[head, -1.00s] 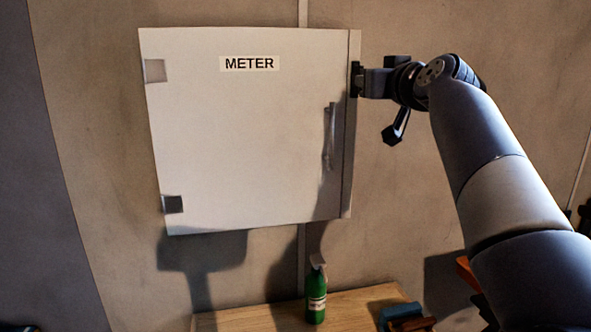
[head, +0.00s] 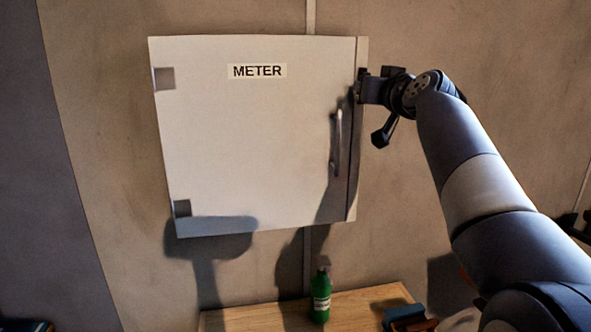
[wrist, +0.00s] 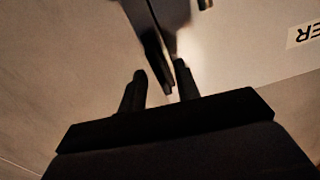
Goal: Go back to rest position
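My gripper (head: 361,86) is at the upper right edge of a white wall cabinet (head: 250,135) labelled METER. In the wrist view my gripper's two dark fingers (wrist: 160,72) stand apart, with no held object visible between them. The cabinet's pale face also shows in the wrist view (wrist: 245,50), with part of its label at the right. The cabinet door looks shut, its vertical handle (head: 336,142) near the right side. Whether a fingertip touches the cabinet edge I cannot tell.
Below the cabinet is a wooden bench (head: 262,318) with a green spray bottle (head: 320,298) on it. A blue item (head: 404,313) lies at the bench's right end. Bare wall is right of the cabinet, partly behind my arm.

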